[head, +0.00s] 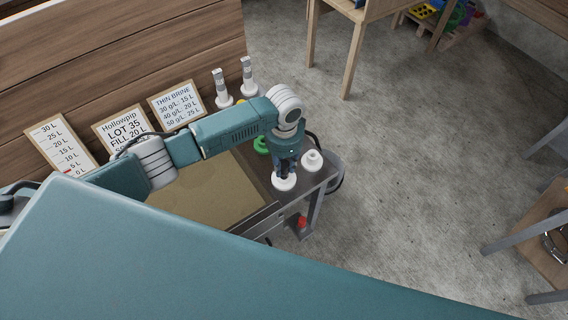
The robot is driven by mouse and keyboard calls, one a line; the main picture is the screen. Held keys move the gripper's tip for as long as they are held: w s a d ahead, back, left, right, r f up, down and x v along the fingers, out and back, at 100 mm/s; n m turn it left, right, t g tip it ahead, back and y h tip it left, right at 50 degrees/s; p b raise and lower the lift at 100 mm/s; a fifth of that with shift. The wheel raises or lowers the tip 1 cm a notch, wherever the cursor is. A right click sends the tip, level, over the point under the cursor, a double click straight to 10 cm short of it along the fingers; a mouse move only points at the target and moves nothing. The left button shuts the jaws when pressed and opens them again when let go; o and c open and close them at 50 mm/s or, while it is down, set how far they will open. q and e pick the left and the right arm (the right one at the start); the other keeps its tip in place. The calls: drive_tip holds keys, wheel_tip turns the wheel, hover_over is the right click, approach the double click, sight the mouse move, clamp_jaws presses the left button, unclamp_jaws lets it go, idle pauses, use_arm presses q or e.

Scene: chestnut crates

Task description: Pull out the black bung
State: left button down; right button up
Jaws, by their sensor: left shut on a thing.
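My left gripper (285,173) points down at the right end of the workbench. Its dark fingers are shut just over a white round piece (284,184) on the bench top. The black bung is not clearly distinguishable; what sits between the fingers at the white piece is dark and mostly hidden by the gripper. I cannot tell whether it is still seated or raised. A second white piece with a round knob (312,158) stands just to the right, apart from the gripper. My right gripper is not in view.
Signs, including a Hollowpip card (122,128) and a Thin Brine card (177,105), lean along the back. Two white-based upright pieces (222,90) (247,78) stand behind my arm. A green ring (261,144) is left of the gripper. A grey bin (334,170) is beside the bench end.

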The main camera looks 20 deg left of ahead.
use_arm(q)
drive_tip(key=shift+f, duration=0.2)
idle(0.5)
drive_tip(key=shift+f, duration=0.15)
drive_tip(key=shift+f+b, duration=0.65)
drive_tip(key=shift+f, duration=0.6)
drive_tip(key=c, duration=1.3)
unclamp_jaws()
drive_tip(key=shift+c, duration=0.2)
drive_tip(key=shift+r, duration=0.1)
wheel_tip(320, 180, up, 12)
drive_tip(key=shift+f, duration=0.1)
